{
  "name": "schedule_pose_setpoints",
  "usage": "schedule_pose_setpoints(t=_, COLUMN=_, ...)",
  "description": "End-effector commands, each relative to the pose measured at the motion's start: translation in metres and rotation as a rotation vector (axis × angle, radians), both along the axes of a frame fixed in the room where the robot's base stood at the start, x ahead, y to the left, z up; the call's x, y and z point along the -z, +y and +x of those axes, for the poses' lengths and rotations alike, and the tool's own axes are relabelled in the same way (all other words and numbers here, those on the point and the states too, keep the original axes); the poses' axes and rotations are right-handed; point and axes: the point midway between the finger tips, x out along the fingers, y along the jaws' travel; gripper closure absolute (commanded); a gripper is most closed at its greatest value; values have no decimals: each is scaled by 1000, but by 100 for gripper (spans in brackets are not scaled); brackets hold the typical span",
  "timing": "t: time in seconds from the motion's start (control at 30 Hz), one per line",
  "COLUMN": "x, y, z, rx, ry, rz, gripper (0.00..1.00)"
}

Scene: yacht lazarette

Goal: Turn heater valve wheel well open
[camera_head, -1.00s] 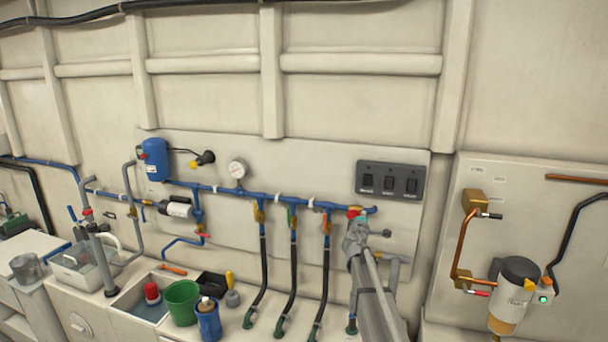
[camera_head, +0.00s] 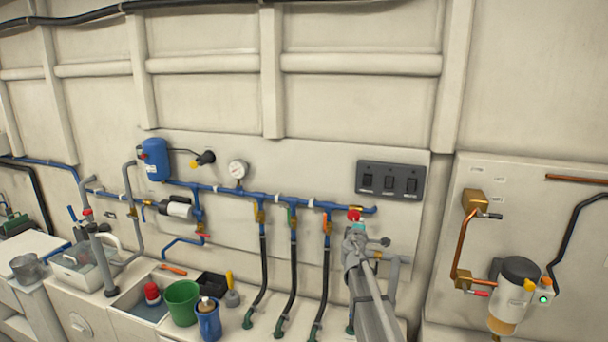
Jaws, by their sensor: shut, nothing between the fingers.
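A small red valve wheel (camera_head: 353,215) shows at the right end of the blue manifold pipe (camera_head: 275,199), just above the tip of my gripper. My gripper (camera_head: 359,231) is seen from behind, in front of the fourth outlet of the manifold. It is shut with nothing between its fingers. Its tip overlaps the lower edge of the wheel in the picture; I cannot tell whether they touch. My gripper and arm hide the valve body and most of the hose below it. No label naming the heater valve is readable.
Three hoses with yellow, green and orange valve handles (camera_head: 326,222) hang left of my arm. A black switch panel (camera_head: 390,180) is above right. A green bucket (camera_head: 182,302) and blue bottle (camera_head: 208,320) stand on the bench. A copper pipe (camera_head: 463,240) is at right.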

Motion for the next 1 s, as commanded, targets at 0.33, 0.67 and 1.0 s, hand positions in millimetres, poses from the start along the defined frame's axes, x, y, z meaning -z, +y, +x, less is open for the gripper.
schedule_pose_setpoints(t=0.33, x=20, y=2, z=-4, rx=0, ry=0, rz=0, gripper=100)
schedule_pose_setpoints(t=0.67, x=37, y=4, z=-9, rx=0, ry=0, rz=0, gripper=100)
schedule_pose_setpoints(t=1.0, x=36, y=5, z=-9, rx=0, ry=0, rz=0, gripper=100)
